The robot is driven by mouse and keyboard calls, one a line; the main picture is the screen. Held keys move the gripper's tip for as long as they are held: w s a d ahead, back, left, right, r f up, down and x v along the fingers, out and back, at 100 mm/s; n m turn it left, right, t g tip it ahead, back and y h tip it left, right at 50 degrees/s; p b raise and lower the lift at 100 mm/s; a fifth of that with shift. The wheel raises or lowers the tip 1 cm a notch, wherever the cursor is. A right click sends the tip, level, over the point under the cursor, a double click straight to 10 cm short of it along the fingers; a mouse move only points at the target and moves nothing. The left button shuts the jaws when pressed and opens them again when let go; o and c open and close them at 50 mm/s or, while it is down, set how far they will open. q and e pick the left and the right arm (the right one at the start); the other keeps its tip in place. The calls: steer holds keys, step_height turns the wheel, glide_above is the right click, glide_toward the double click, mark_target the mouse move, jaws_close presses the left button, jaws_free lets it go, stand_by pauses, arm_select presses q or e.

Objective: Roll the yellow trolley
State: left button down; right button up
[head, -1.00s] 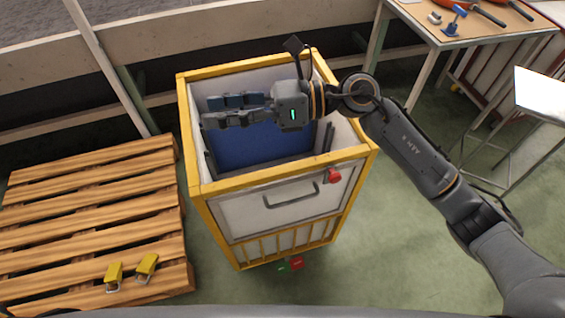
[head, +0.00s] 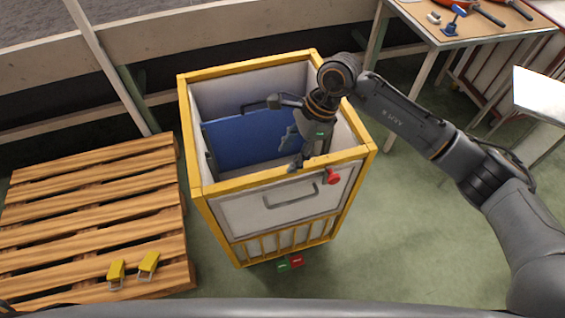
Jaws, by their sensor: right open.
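The yellow trolley (head: 187,135) stands upright in the middle of the head view, a tall open-topped box with a yellow frame and white panels. Its front panel has a grey bar handle (head: 291,200) and a red knob (head: 332,177). A green pedal (head: 283,265) and a red pedal (head: 297,261) show at its base. A blue panel (head: 240,138) is inside. My right gripper (head: 284,135) is open and empty, fingers spread wide, over the trolley's opening near the front rim. Whether a finger touches the rim I cannot tell. My left gripper is out of view.
A wooden pallet (head: 95,205) with two yellow padlocks (head: 148,262) lies left of the trolley. A workbench (head: 470,28) with tools stands at the back right. A low wall (head: 150,58) runs behind. Green floor is clear to the trolley's right and front.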

mark_target(281, 170)
steer(key=shift+p+x, duration=0.4)
steer(key=shift+x, duration=2.4)
jaws_close()
